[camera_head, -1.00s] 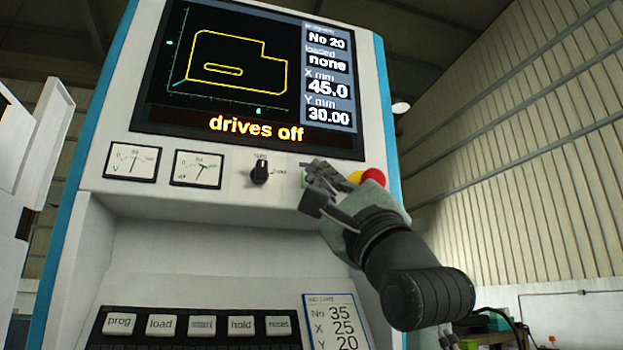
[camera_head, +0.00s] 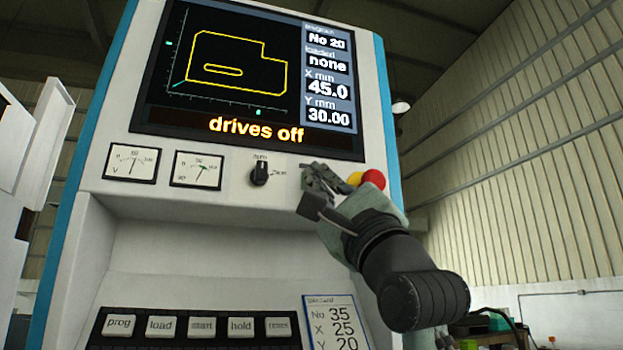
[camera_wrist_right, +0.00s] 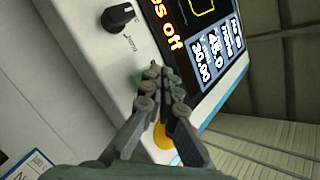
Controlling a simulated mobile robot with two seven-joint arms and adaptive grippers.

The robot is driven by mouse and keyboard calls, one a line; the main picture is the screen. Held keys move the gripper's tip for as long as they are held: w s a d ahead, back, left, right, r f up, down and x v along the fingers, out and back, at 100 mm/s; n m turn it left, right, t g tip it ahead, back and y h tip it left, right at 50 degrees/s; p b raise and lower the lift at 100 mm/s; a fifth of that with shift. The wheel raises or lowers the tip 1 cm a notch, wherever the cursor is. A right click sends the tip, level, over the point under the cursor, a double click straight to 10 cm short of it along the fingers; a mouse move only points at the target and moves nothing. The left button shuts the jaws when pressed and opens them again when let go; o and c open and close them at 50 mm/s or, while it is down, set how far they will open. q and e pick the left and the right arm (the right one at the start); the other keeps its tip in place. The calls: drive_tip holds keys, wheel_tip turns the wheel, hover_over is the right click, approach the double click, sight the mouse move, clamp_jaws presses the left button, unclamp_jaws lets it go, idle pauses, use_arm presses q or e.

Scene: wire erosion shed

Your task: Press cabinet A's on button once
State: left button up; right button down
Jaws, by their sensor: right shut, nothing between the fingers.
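The cabinet (camera_head: 110,210) fills the middle of the head view, with a screen (camera_head: 238,75) reading "drives off"; I see no letter A on it. My right gripper (camera_head: 312,172) is shut and empty, its fingertips close against the control strip, between the black rotary switch (camera_head: 259,173) and the red button on yellow (camera_head: 373,179). In the right wrist view, a small pale-green patch (camera_wrist_right: 139,77) shows beside the fingertips (camera_wrist_right: 155,72); it may be the on button, mostly hidden. I cannot tell whether the fingertips touch it. My left gripper is not in view.
Two dial gauges (camera_head: 131,163) sit left of the switch. Below are a row of keys (camera_head: 200,327) and a card (camera_head: 335,322) with numbers. The red button's yellow base (camera_wrist_right: 162,137) is close beside my fingers in the right wrist view. Open room lies right of the cabinet.

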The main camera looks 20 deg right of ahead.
drive_tip(key=shift+w, duration=0.6)
idle(0.6)
drive_tip(key=shift+s, duration=0.15)
drive_tip(key=shift+s+p, duration=0.3)
drive_tip(key=shift+s, duration=0.4)
drive_tip(key=s+p, duration=0.1)
drive_tip(key=s, duration=0.4)
drive_tip(key=shift+d, duration=0.1)
idle(0.9)
